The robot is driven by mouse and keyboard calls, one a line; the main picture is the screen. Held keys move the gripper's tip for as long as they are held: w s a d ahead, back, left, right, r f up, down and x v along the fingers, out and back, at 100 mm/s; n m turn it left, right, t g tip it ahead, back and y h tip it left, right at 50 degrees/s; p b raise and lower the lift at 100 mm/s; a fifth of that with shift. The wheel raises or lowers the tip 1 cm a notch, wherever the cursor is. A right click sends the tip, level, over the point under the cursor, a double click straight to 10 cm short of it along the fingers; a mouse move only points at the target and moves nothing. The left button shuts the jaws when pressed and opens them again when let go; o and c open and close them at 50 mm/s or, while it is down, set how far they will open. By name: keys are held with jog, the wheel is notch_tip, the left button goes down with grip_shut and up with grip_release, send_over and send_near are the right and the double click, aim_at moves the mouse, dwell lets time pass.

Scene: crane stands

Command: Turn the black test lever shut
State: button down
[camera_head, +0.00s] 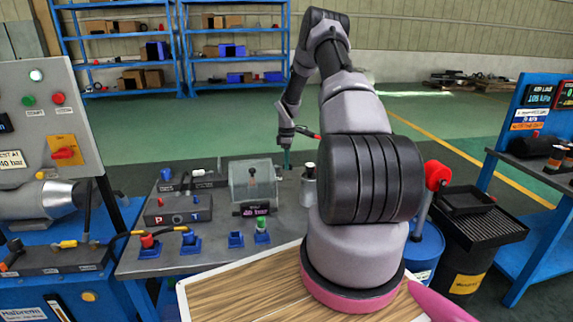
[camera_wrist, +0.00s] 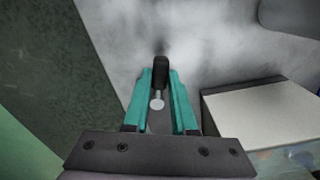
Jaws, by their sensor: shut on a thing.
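The black test lever (camera_wrist: 160,68) shows in the wrist view as a black grip with a pale metal round part below it. My gripper (camera_wrist: 160,76) has its two teal fingers on either side of the black grip, shut on it. In the head view my gripper (camera_head: 287,160) is small and reaches down at the back right of the grey bench. The lever cannot be made out there, so its angle to its valve is unclear.
On the grey bench (camera_head: 203,263), a clear box (camera_head: 253,183) stands left of my gripper and a metal cylinder (camera_head: 308,188) stands close on its right. A grey block (camera_head: 178,209) marked P, O, T is further left. A pale-topped box (camera_wrist: 262,115) is beside my fingers.

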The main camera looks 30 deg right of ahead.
jog(key=shift+w+d+n, duration=0.1)
jog(key=shift+w+n, duration=0.05)
jog(key=shift+n, duration=0.25)
jog(key=c, duration=0.7)
grip_release()
notch_tip(320, 180, up, 11)
jog(key=shift+f, duration=0.1)
